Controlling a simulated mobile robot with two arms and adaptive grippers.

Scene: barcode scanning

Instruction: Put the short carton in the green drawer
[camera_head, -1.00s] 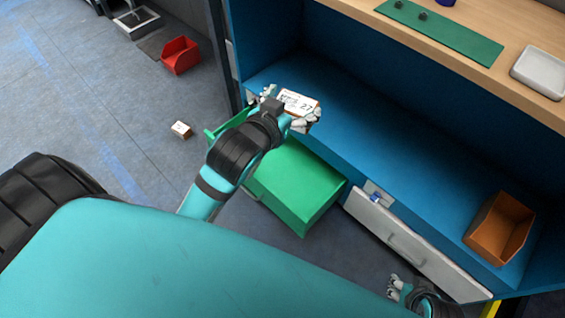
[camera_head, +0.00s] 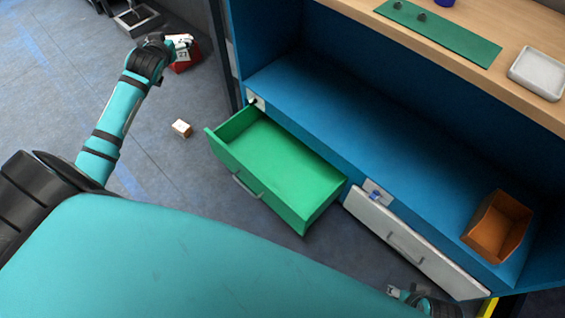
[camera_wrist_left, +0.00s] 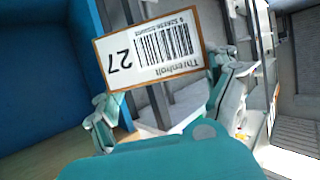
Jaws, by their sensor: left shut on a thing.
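The green drawer (camera_head: 268,157) is pulled out of the blue cabinet; its visible inside is empty. My left gripper (camera_head: 181,46) is up and left of the drawer, well away from it, in front of the red bin. It is shut on a carton (camera_wrist_left: 152,49) with a white barcode label reading 27. The label looks upside down in the left wrist view, with gripper fingers (camera_wrist_left: 170,105) on both sides. Only the label face shows, so I cannot tell the carton's height. My right gripper (camera_head: 397,291) is at the bottom edge, partly cut off; its opening is unclear.
A small pale box (camera_head: 181,128) lies on the floor left of the drawer. A red bin (camera_head: 184,66) stands behind my left gripper. A closed white drawer (camera_head: 410,243) and an orange bin (camera_head: 499,228) are right. The blue shelf (camera_head: 340,125) is largely clear.

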